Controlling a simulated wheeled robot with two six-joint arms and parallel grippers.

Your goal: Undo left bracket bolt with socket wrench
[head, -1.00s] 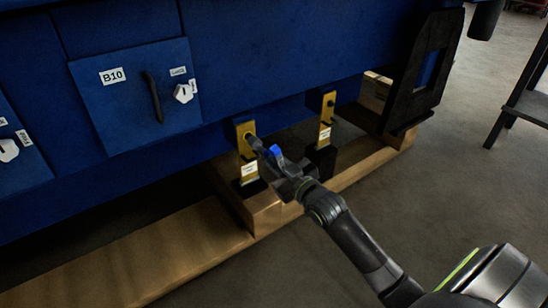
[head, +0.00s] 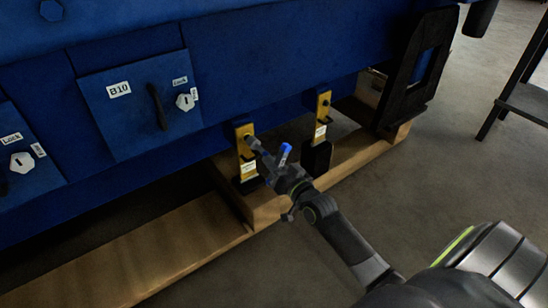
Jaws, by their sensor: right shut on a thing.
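Two yellow brackets hang below the blue engine body. The left bracket (head: 245,152) has a bolt near its upper part, hidden by the tool end. My right gripper (head: 276,166) is shut on the socket wrench (head: 255,146), a grey shaft with blue parts. The wrench's tip reaches the left bracket at the bolt; I cannot tell whether it is fully seated. The right bracket (head: 322,110) stands free of the gripper, with a dark bolt showing on it. My left gripper is not in view.
A wooden beam (head: 180,250) runs along the floor under the engine. The blue panel marked B10 (head: 135,110) has a handle and a white lock knob (head: 186,102). A black stand (head: 525,103) is at the right. Open floor lies at right.

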